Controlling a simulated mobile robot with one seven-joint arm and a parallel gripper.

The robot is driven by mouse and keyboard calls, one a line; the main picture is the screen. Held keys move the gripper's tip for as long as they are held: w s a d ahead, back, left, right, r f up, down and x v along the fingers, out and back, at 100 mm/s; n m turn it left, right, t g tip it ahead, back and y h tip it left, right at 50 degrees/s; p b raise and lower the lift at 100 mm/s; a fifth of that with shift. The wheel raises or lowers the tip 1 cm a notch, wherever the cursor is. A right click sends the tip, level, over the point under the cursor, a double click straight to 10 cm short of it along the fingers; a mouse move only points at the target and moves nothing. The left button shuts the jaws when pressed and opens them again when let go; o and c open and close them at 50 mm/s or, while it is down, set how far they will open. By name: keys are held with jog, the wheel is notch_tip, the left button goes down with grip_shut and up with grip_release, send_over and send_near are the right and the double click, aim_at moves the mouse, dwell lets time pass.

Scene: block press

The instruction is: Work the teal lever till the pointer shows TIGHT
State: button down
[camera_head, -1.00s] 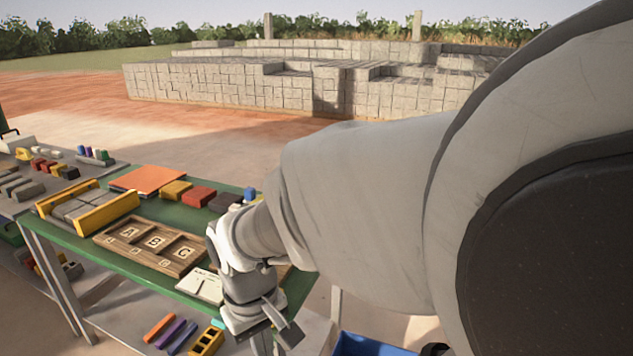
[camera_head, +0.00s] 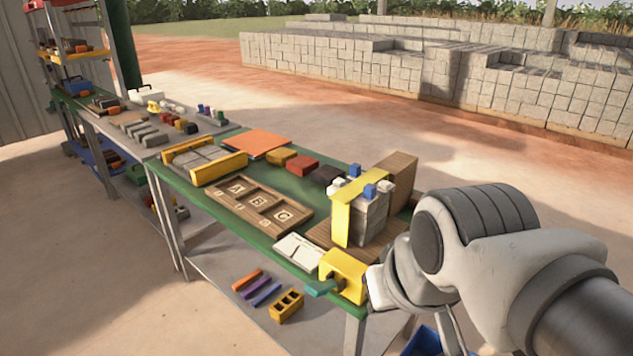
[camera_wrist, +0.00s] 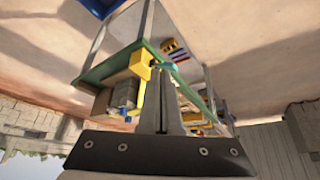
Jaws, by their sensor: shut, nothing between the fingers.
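The teal lever (camera_head: 325,288) sticks out to the left from the front of a yellow box (camera_head: 345,273) at the table's near right corner. Behind it stands the press, a grey block (camera_head: 371,218) under a yellow band with blue-topped pegs. No pointer or TIGHT mark can be made out. In the wrist view, the fingers of my gripper (camera_wrist: 163,75) are shut and empty. The lever (camera_wrist: 172,66) and yellow box (camera_wrist: 142,62) show beyond the fingertips there. In the head view my wrist is right of the yellow box, and the fingertips cannot be made out.
The green table holds a wooden letter tray (camera_head: 260,211), a white card (camera_head: 299,250) and several coloured blocks. A brown wooden block (camera_head: 398,178) stands behind the press. A lower shelf (camera_head: 225,268) holds coloured bars and a yellow holed brick (camera_head: 287,305). Open floor lies left.

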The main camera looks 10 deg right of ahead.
jog(key=w, duration=0.1)
jog(key=m+g+p, duration=0.6)
jog(key=m+g, duration=0.1)
jog(key=m, duration=0.1)
send_over(318, 285)
notch_tip(318, 285, down, 10)
jog(key=shift+w+d+f+y, duration=0.2)
jog(key=shift+w+d+y, duration=0.1)
jog(key=shift+y, duration=0.1)
jog(key=f+b, duration=0.5)
jog(key=f, duration=0.2)
jog(key=shift+s+a+b, duration=0.3)
jog(key=shift+b, duration=0.1)
jog(key=shift+f, duration=0.1)
